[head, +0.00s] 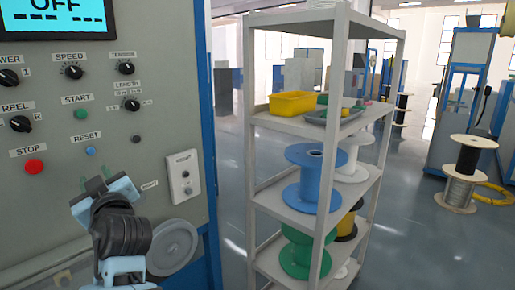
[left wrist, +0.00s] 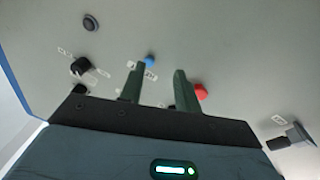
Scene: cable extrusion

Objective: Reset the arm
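My left gripper (head: 97,184) is raised in front of the grey control panel (head: 165,120), below the blue RESET button (head: 90,151). In the left wrist view its two fingers (left wrist: 158,75) stand apart with nothing between them. The blue button (left wrist: 150,60) shows there just past the fingertips, with the red button (left wrist: 200,91) beside the other finger. I cannot tell how far the fingertips are from the panel. My right gripper is in neither view.
The panel carries a display (head: 55,15) reading OFF, several black knobs (head: 74,72), a green START button (head: 81,114) and a red STOP button (head: 34,166). A metal shelf (head: 345,100) with a yellow bin (head: 292,104) and cable spools (head: 309,178) stands right.

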